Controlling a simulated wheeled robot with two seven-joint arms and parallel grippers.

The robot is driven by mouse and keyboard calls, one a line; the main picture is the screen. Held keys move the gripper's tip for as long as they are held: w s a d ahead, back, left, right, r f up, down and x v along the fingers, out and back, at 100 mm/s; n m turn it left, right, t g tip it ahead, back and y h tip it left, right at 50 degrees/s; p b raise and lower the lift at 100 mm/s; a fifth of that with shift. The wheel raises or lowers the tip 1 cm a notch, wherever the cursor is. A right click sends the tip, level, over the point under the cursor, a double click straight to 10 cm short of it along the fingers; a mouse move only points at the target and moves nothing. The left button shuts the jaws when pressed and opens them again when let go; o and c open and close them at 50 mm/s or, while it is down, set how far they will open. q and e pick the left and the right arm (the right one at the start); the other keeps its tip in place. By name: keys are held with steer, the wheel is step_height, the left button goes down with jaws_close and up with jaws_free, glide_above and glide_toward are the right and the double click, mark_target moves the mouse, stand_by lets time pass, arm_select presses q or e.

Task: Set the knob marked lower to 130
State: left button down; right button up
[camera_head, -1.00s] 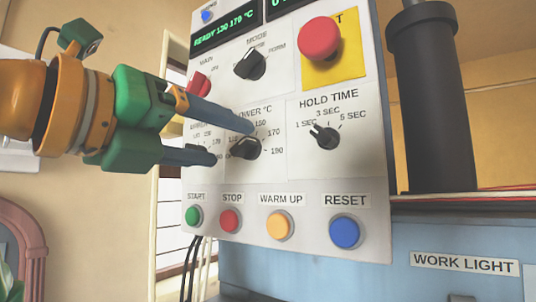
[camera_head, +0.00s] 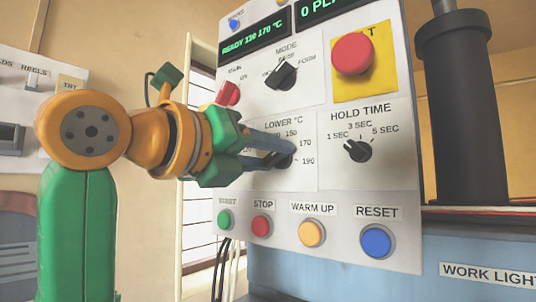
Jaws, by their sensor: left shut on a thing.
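The black knob marked LOWER °C (camera_head: 287,160) is on the white control panel. The green display (camera_head: 256,39) above seems to read READY 130 170 °C. My right gripper is not in view.
The HOLD TIME knob (camera_head: 358,150) is to the right, the MODE knob (camera_head: 283,75) above, and a red switch (camera_head: 229,93) up left. A red stop button (camera_head: 353,53) stands out at upper right. START, STOP, WARM UP and RESET buttons line the bottom.

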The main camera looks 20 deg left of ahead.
arm_select(q)
steer(key=shift+n, duration=0.3)
steer(key=n, duration=0.3)
steer(key=shift+p, duration=0.3)
steer(key=n, duration=0.4)
steer(key=shift+n, duration=0.3)
steer(key=n, duration=0.3)
steer(key=shift+f+n, duration=0.1)
steer(key=shift+n, duration=2.1)
steer(key=shift+c, duration=2.2)
jaws_free()
